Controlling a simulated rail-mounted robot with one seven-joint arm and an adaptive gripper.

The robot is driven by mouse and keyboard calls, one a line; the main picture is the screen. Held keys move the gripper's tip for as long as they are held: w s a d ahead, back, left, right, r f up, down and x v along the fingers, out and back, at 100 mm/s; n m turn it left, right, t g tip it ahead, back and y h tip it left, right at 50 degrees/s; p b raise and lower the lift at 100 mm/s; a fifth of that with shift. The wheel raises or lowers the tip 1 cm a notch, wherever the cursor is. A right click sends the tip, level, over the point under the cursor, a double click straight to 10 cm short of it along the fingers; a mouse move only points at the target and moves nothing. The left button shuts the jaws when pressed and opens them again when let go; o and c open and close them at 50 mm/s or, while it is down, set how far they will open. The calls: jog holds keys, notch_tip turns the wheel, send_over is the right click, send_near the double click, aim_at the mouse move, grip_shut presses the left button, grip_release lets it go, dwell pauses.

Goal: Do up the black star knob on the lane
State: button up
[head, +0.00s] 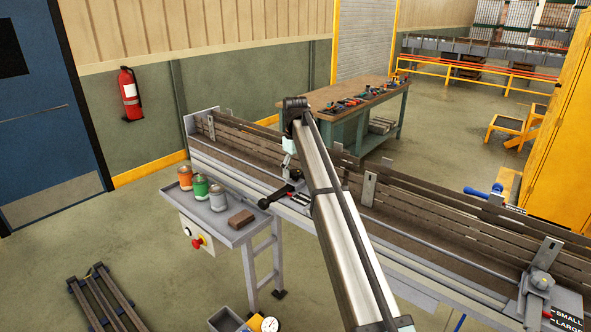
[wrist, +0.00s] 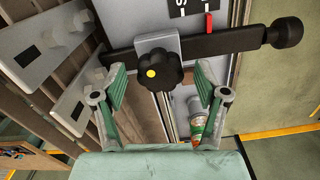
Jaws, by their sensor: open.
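The black star knob (wrist: 166,62), with a yellow dot on its face, sits on a grey plate (wrist: 150,45) over a black bar (wrist: 225,45) in the wrist view. My gripper (wrist: 159,80) is open, with one green-padded finger to the left of the knob and one to the right. The fingers appear apart from the knob; their depth relative to it is hard to tell. In the head view my gripper (head: 290,165) is over the lane (head: 235,152), where the knob cannot be made out clearly.
The bar ends in a black handle (wrist: 287,32), beside the lane in the head view (head: 265,203). A grey side table (head: 220,220) with several cans and a brown block stands left of the lane. Grey brackets (wrist: 50,45) lie left of the knob in the wrist view.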

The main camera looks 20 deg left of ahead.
jog(key=c, duration=1.2)
jog(key=shift+o, duration=0.2)
